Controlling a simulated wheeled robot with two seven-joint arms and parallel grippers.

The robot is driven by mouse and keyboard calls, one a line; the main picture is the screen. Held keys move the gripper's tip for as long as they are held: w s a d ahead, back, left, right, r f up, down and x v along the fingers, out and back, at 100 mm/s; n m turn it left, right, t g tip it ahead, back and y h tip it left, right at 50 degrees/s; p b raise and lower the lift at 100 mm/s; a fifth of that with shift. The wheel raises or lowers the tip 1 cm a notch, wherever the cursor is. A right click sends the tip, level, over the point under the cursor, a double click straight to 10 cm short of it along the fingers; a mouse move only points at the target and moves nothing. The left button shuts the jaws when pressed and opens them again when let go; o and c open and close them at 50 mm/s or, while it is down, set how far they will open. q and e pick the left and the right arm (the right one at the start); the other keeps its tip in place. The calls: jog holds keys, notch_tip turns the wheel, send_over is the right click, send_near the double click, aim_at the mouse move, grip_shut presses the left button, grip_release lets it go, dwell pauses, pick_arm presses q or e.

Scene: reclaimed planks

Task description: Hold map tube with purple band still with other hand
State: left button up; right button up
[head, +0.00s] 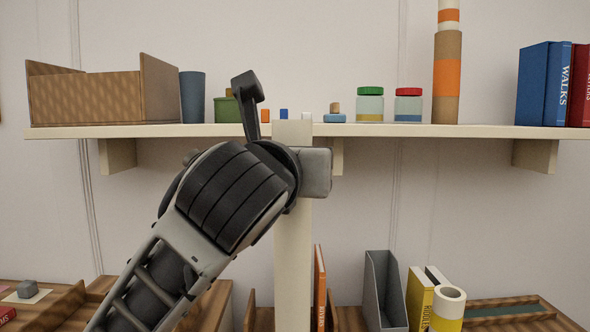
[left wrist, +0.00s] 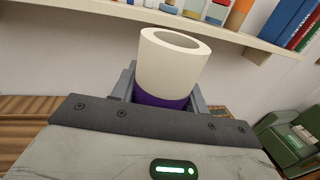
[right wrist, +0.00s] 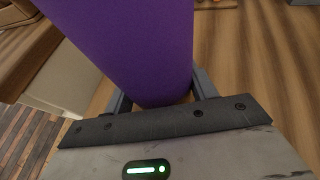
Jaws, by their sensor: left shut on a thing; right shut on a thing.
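The map tube (left wrist: 172,62) has a cream, open upper end and purple just below it. My left gripper (left wrist: 163,90) is shut around it where the purple begins. In the right wrist view a broad purple stretch of the tube (right wrist: 135,45) fills the upper middle. My right gripper (right wrist: 160,95) is shut on that stretch, near its rounded lower edge. In the head view a cream upright, apparently the tube (head: 293,260), stands behind my left gripper (head: 305,172), which hides part of it. My right gripper is not in the head view.
A wall shelf (head: 430,131) holds a wooden box (head: 85,98), jars (head: 370,104), an orange-banded tube (head: 447,75) and books (head: 545,85).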

jog(key=o, duration=1.3)
jog(key=shift+s+r+p, duration=0.25)
jog(key=shift+s+p, duration=0.05)
jog(key=shift+p, duration=0.15)
pick_arm(q)
notch_tip(320, 180, up, 6)
jog(key=p, duration=0.4)
jog(key=shift+f+p, duration=0.25)
jog(key=shift+p, duration=0.1)
pick_arm(e)
jog(key=v, duration=0.6)
jog(key=shift+s+d, duration=0.15)
jog(key=shift+s, duration=0.05)
jog(key=shift+o, duration=0.8)
